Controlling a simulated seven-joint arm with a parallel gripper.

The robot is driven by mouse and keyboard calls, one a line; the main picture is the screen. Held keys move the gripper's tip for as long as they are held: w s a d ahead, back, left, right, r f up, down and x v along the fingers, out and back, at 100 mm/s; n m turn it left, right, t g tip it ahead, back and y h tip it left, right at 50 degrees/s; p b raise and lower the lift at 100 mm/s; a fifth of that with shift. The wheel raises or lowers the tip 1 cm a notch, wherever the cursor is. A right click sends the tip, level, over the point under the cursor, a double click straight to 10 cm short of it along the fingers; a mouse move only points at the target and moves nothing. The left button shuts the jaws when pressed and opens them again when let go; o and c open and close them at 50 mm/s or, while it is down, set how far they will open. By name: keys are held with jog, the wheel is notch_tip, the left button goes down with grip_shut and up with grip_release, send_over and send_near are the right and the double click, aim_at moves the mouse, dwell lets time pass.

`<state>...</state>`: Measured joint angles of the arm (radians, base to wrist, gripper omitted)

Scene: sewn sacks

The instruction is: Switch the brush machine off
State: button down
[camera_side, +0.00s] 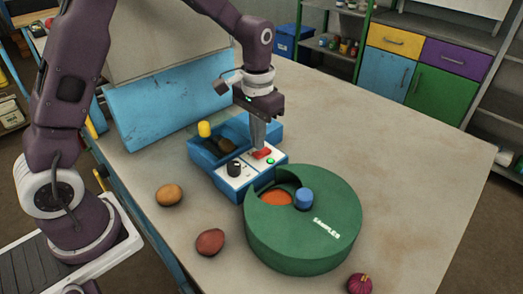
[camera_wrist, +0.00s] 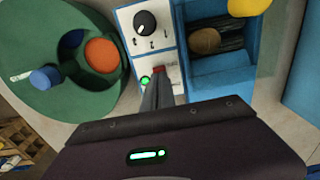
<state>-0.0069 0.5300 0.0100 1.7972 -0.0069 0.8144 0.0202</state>
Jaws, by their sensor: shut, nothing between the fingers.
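The brush machine is a blue box with a white control panel (camera_side: 237,182) and a trough of dark brushes (camera_side: 228,143) behind it. On the panel are a black knob (camera_side: 234,168), a red switch (camera_side: 262,154) and a lit green lamp (camera_side: 270,161). In the wrist view the knob (camera_wrist: 145,23) and the lit green lamp (camera_wrist: 145,80) show clearly. My gripper (camera_side: 258,146) is shut and empty, pointing down, its fingertips at the red switch. In the wrist view the fingers (camera_wrist: 157,75) cover most of the switch; I cannot tell whether they touch it.
A round green samples drum (camera_side: 300,240) with a blue knob (camera_side: 303,198) stands against the panel's right front. A yellow knob (camera_side: 204,129) rises by the trough. A potato (camera_side: 169,195), a reddish potato (camera_side: 210,242) and an onion (camera_side: 359,284) lie in front. The table's right is clear.

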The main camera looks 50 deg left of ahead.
jog(key=shift+f, duration=1)
dwell(0.7)
jog(key=shift+r, duration=3.5)
jog(key=s+r+t, duration=0.2)
jog(key=s+r, duration=0.5)
jog(key=r, duration=0.1)
jog(key=s+r+t, duration=0.1)
jog(key=s+t, duration=0.2)
jog(key=s, duration=1.4)
jog(key=shift+s+d+r+t, duration=0.2)
jog(key=shift+d+r+t, duration=0.05)
jog(key=shift+r+t, duration=0.05)
